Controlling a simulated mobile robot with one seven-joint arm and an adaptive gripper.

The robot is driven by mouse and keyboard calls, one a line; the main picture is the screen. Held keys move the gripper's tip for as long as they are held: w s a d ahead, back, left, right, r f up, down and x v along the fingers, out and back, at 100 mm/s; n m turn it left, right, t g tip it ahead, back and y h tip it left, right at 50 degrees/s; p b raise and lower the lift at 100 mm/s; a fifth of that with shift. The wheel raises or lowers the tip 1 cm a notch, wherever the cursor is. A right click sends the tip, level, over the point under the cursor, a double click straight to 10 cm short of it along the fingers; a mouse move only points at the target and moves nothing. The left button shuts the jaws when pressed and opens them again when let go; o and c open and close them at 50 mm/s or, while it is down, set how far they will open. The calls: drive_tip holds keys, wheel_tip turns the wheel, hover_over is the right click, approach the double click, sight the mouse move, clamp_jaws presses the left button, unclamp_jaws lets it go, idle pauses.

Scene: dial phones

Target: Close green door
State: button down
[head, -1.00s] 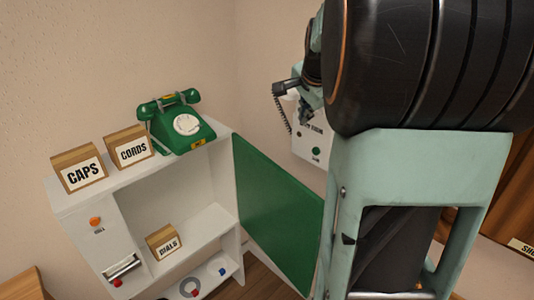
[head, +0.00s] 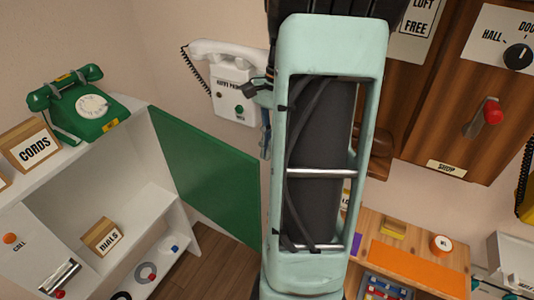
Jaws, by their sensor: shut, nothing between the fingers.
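The green door (head: 205,175) is a flat green panel in the head view. It stands open, swung out to the right from the right side of the white cabinet (head: 150,200). The cabinet's inside is exposed. My gripper (head: 258,95) shows only in part at the left edge of my large arm link, near the white wall phone. It is shut and empty. My arm link hides most of it and the area just right of the door's free edge. I cannot tell whether it touches the door.
A green dial phone (head: 80,105) and a CORDS box (head: 30,145) stand on the cabinet top. A DIALS box (head: 102,237) sits inside. A white wall phone (head: 235,95) hangs behind the door. A wooden shelf with an orange panel (head: 418,270) is at right.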

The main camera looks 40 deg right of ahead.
drive_tip(key=x, duration=0.8)
drive_tip(key=shift+s+a, duration=0.1)
